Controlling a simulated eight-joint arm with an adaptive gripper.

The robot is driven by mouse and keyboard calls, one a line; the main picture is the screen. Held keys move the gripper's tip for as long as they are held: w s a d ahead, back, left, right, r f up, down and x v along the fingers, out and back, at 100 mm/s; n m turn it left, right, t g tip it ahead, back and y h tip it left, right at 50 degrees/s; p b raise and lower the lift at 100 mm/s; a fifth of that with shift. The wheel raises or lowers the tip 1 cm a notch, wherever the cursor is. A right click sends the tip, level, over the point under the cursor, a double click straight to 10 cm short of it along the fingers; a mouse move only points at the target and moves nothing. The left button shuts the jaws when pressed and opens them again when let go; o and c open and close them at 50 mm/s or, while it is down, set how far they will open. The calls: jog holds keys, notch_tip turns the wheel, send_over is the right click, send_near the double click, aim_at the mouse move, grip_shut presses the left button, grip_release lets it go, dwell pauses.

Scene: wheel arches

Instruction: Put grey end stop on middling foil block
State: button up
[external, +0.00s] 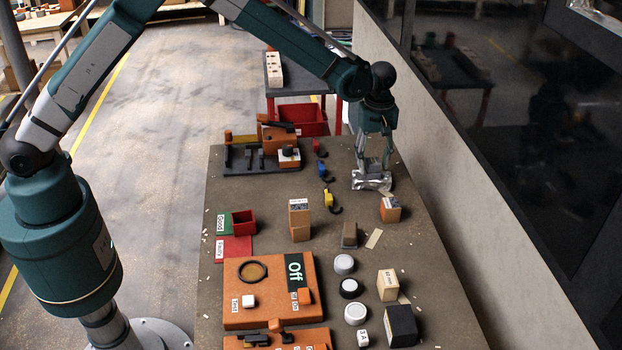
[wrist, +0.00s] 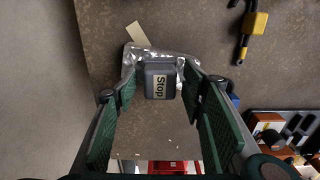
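The grey end stop (wrist: 160,80) is a small block marked "Stop". In the wrist view it sits between my fingers and over a shiny foil-covered block (wrist: 134,58). My gripper (wrist: 160,76) is open, with a narrow gap visible on each side of the end stop. In the external view my gripper (external: 372,172) points down at the foil block (external: 371,182), near the far right of the table. The end stop cannot be made out clearly there. Its underside is hidden, so I cannot tell whether it fully rests on the foil.
An orange block (external: 390,210) stands in front of the foil block. Yellow (external: 329,199) and blue (external: 322,169) hook-shaped pieces lie to its left. A grey wall (external: 440,170) runs close along the table's right side.

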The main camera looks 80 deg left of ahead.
aim_at(373, 161)
jog(key=shift+r, duration=0.2)
notch_tip(373, 161, up, 12)
dwell(0.9)
dwell(0.5)
jog(key=s+d+r+m+t, duration=0.2)
jog(key=s+d+r+m, duration=0.3)
jog(key=s+r, duration=0.7)
jog(key=s+d+r+m+t, duration=0.1)
jog(key=s+d+r+m, duration=0.3)
jog(key=s+d+r, duration=0.55)
jog(key=s+d+f+m+t, duration=0.1)
jog(key=s+m, duration=0.3)
jog(key=s, duration=1.2)
jog(key=s+d+f+m+t, duration=0.1)
jog(key=s+d+m+t, duration=0.2)
jog(key=s, duration=1.3)
jog(key=shift+s+f+m, duration=0.35)
jog(key=shift+m, duration=0.65)
